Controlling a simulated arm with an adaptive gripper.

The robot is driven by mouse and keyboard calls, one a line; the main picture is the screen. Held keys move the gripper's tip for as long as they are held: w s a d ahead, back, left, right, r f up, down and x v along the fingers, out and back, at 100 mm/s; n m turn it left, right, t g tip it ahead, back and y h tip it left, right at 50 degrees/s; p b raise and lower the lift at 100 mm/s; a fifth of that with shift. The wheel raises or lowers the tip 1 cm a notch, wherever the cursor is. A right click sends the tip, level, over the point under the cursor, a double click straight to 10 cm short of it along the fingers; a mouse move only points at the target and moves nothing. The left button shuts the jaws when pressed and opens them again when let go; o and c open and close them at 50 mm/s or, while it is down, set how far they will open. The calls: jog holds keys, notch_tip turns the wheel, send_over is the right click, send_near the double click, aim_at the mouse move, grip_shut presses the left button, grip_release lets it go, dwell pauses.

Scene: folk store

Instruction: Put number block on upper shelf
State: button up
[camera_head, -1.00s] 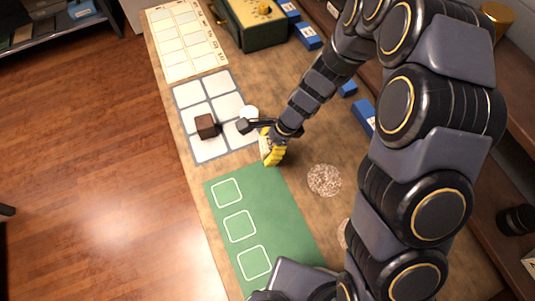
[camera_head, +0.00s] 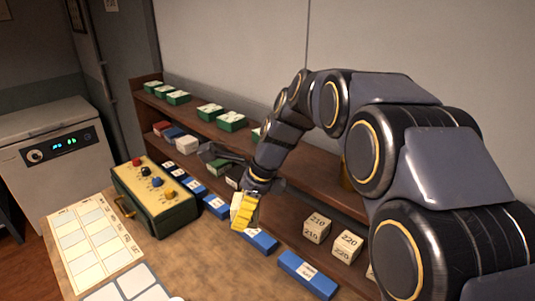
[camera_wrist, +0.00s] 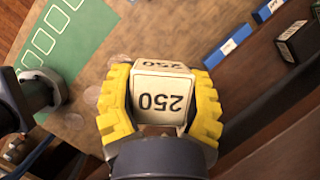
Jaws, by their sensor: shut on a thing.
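The number block (camera_wrist: 161,102) is a cream cube marked 250. It sits between the yellow fingers of my gripper (camera_wrist: 161,108) in the wrist view, with 250 on two visible faces. In the head view my gripper (camera_head: 245,212) is shut on it, in front of the shelf unit and above the table's back edge; the block is mostly hidden by the fingers there. The upper shelf (camera_head: 320,166) is brown wood and holds several green blocks with white tops (camera_head: 208,111). My arm hides part of this shelf.
The lower shelf holds cream blocks marked 210 (camera_head: 317,228) and 220 (camera_head: 347,246), plus red, blue and white ones at the left. Blue labelled bars (camera_head: 308,273) line the table's back. A green control box (camera_head: 155,195) stands at the left. The space above the upper shelf looks open.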

jog(key=s+d+r+m+t+h, duration=0.1)
jog(key=s+d+r+m+t, duration=0.2)
jog(key=d+r+m, duration=0.9)
jog(key=n, duration=0.4)
send_over(308, 163)
jog(key=s, duration=0.1)
jog(key=f, duration=0.2)
jog(key=shift+s+d+f, duration=0.15)
jog(key=shift+d+f, duration=0.1)
jog(key=shift+f, duration=0.15)
jog(key=shift+w+f, duration=0.2)
jog(key=shift+f, duration=0.05)
jog(key=shift+w+f, duration=0.15)
jog(key=shift+f, duration=1.5)
jog(key=shift+f, duration=0.15)
jog(key=o, duration=1.1)
